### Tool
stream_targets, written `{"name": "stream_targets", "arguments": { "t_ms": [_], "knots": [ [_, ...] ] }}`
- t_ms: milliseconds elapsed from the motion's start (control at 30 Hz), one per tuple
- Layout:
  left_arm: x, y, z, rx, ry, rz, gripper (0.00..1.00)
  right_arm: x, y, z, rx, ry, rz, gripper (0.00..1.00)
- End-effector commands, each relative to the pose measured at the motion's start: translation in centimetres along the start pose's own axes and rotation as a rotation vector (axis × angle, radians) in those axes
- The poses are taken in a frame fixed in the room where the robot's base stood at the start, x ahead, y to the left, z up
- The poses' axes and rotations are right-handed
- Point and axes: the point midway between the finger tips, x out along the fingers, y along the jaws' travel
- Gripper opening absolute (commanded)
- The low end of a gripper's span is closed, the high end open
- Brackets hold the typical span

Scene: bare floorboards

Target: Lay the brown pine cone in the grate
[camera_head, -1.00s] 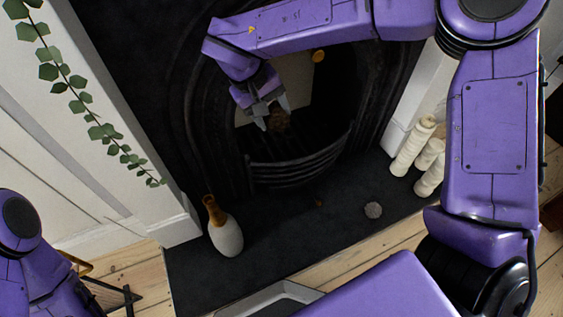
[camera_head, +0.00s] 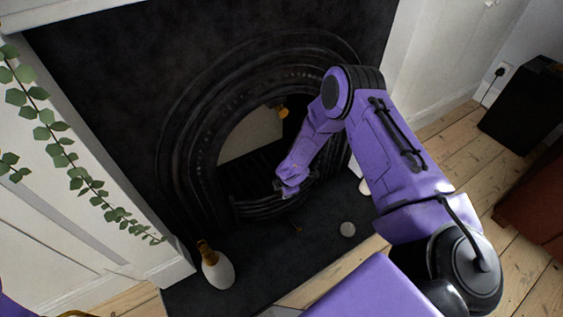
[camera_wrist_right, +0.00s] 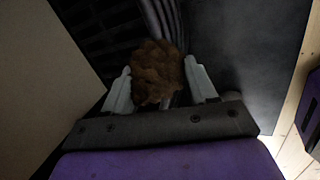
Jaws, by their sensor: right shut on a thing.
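The brown pine cone (camera_wrist_right: 158,72) is between the two pale fingers of my right gripper (camera_wrist_right: 160,88) in the right wrist view, and the gripper is shut on it. In the head view my right gripper (camera_head: 283,188) is at the fireplace opening, by the right part of the grate's front bars. The cone is hidden or too dark to make out there. The black grate (camera_head: 250,209) has curved front bars, which also show behind the cone in the right wrist view (camera_wrist_right: 160,17). I cannot tell whether the cone touches them.
A pale vase with a brown neck (camera_head: 218,272) stands on the dark hearth (camera_head: 265,258) at the left. A round grey thing (camera_head: 347,229) lies on the hearth at the right. White candles (camera_head: 364,187) are mostly behind my right arm. Ivy (camera_head: 75,170) hangs at the left.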

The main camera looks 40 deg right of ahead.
Motion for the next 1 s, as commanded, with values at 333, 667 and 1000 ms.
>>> {"name": "stream_targets", "arguments": {
  "t_ms": [333, 667, 1000],
  "knots": [
    [-0.3, 0.0, -0.2, 0.001, 0.001, 0.0, 0.43, 0.7, -3.7, -2.1, -0.276, 0.104, -0.004, 0.28],
    [0.8, 0.1, 0.3, 0.0, 0.001, 0.0, 0.43, 1.9, -1.0, -2.9, -0.299, 0.111, 0.0, 0.28],
    [2.7, 0.3, 1.1, 0.0, 0.001, 0.0, 0.43, 3.9, 3.9, -3.7, -0.299, 0.109, 0.0, 0.28]
  ]
}}
